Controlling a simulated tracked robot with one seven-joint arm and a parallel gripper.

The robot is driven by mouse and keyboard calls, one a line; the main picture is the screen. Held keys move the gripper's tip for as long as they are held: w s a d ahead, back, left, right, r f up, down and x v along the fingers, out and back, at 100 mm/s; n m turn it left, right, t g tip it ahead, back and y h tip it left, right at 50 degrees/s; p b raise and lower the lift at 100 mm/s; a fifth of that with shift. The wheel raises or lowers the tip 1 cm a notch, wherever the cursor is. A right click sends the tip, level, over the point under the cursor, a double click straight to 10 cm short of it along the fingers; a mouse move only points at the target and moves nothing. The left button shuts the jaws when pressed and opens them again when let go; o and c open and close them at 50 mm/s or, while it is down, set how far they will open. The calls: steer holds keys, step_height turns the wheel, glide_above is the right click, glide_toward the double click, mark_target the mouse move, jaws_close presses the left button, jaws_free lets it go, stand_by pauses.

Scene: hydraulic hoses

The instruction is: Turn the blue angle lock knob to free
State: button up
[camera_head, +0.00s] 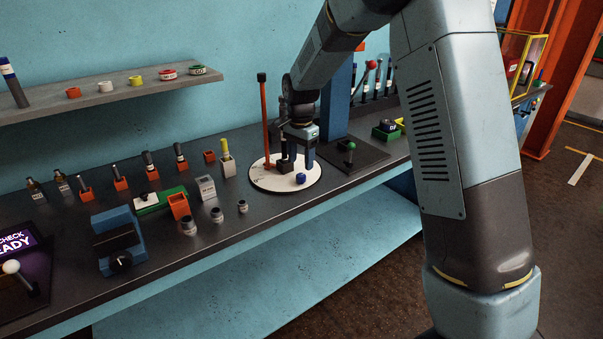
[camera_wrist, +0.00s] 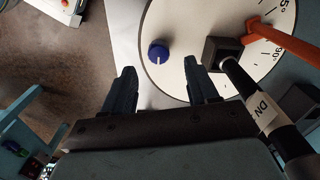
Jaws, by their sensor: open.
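The blue angle lock knob (camera_head: 300,178) sits on the front part of a round white dial plate (camera_head: 272,184) on the bench. The knob also shows in the wrist view (camera_wrist: 158,52), with a pale mark on its top. My gripper (camera_head: 300,160) is over the plate, just behind the knob. In the wrist view my gripper (camera_wrist: 160,80) has its two fingers apart with nothing between them; the knob lies ahead of the gap. A black block (camera_wrist: 222,50) on the plate holds a dark hose end with a white label, close to the right finger.
An orange upright bar (camera_head: 265,120) rises at the plate's back left. A green-knobbed lever (camera_head: 349,148) stands right of the plate. Small fittings, orange holders and a blue vise (camera_head: 118,240) stand to the left. The bench's front edge is close to the plate.

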mark_target(301, 175)
steer(key=shift+f, duration=2.65)
steer(key=c, duration=1)
